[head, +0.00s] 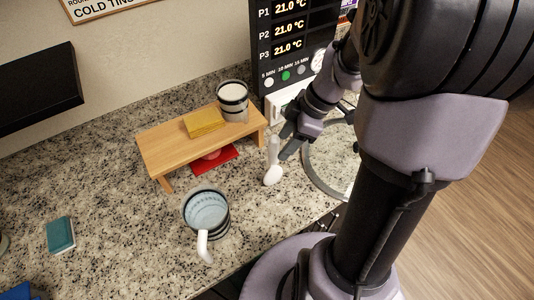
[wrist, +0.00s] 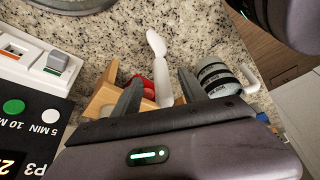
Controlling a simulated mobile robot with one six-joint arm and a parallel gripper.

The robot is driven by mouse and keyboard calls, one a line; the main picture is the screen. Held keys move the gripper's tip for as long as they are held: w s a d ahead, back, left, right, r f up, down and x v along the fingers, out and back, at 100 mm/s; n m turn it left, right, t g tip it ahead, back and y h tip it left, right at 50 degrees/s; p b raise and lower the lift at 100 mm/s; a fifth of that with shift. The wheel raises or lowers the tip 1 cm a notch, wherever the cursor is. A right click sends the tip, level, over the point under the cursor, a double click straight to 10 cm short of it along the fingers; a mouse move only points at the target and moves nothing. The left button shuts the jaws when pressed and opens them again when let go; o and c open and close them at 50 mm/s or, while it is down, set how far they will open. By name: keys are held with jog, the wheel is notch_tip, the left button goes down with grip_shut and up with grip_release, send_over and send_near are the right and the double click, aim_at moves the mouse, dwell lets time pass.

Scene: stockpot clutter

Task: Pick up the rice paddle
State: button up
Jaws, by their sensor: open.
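The white rice paddle (head: 273,172) lies on the speckled counter in the head view, between the small wooden stand and a round grey rim. In the wrist view the paddle (wrist: 157,48) points away from my gripper, with its near part between the two dark fingers. My gripper (head: 283,141) is open, one finger on either side of the paddle's line, close to its far end in the head view. In the wrist view the gripper (wrist: 160,76) shows no clear contact with the paddle. The paddle's near end is hidden behind the gripper body.
A wooden stand (head: 162,150) holds a yellow block (head: 204,122) and a striped cup (head: 232,106). A red item (head: 225,157) lies under it. A striped mug (head: 207,211) stands in front. The round rim (head: 306,172) and a display panel (head: 262,50) are close to my gripper.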

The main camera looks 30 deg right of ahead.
aim_at(274, 155)
jog(key=b+x, duration=0.1)
jog(key=x, duration=0.5)
jog(key=shift+w+a+f+b, duration=0.2)
jog(key=shift+a+f+b, duration=0.1)
jog(key=shift+b, duration=0.05)
jog(key=shift+c, duration=0.4)
grip_shut()
